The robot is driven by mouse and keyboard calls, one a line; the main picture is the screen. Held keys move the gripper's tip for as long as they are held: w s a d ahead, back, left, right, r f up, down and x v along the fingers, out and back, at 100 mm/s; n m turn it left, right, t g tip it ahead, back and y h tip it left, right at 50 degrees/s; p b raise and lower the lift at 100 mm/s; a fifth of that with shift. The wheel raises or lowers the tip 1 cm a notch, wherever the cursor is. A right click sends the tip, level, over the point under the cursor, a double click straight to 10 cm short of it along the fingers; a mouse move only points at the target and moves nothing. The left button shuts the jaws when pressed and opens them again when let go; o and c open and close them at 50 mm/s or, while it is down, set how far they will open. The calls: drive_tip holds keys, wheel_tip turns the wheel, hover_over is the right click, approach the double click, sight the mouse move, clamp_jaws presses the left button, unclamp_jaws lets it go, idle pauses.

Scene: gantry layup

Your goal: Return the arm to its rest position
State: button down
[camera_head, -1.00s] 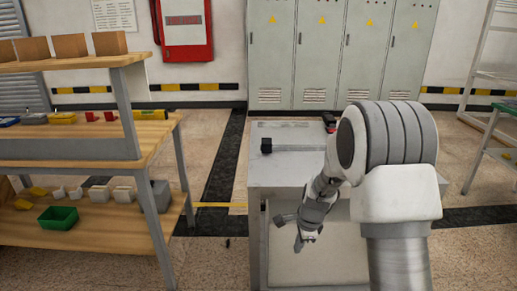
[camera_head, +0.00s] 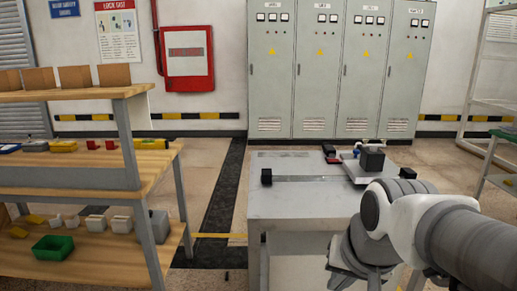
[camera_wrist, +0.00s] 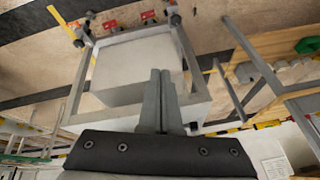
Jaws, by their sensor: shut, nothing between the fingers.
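My arm (camera_head: 400,225) is folded at the lower right of the head view, over the right front part of the grey worktable (camera_head: 300,205). Its end points downward there, and the fingertips cannot be made out in that view. In the wrist view my gripper (camera_wrist: 160,75) has its two grey fingers together with nothing between them. The worktable also shows in the wrist view (camera_wrist: 135,70), beyond the fingers and apart from them.
A grey plate with a dark block (camera_head: 371,160) is at the worktable's back right. A small black block (camera_head: 266,177) is at its left edge. A wooden shelf unit (camera_head: 85,180) with a green bin (camera_head: 53,248) stands left. Grey cabinets (camera_head: 340,70) stand behind. Floor between shelf and worktable is clear.

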drive_tip(key=s+d+r+n, duration=0.1)
drive_tip(key=s+r+n, duration=0.15)
drive_tip(key=s, duration=0.45)
wheel_tip(320, 180, up, 22)
drive_tip(key=p, duration=2.4)
drive_tip(key=shift+w+r+n+t+h, duration=0.15)
drive_tip(key=shift+w+n+t+h, duration=0.05)
drive_tip(key=shift+n+t+h, duration=0.15)
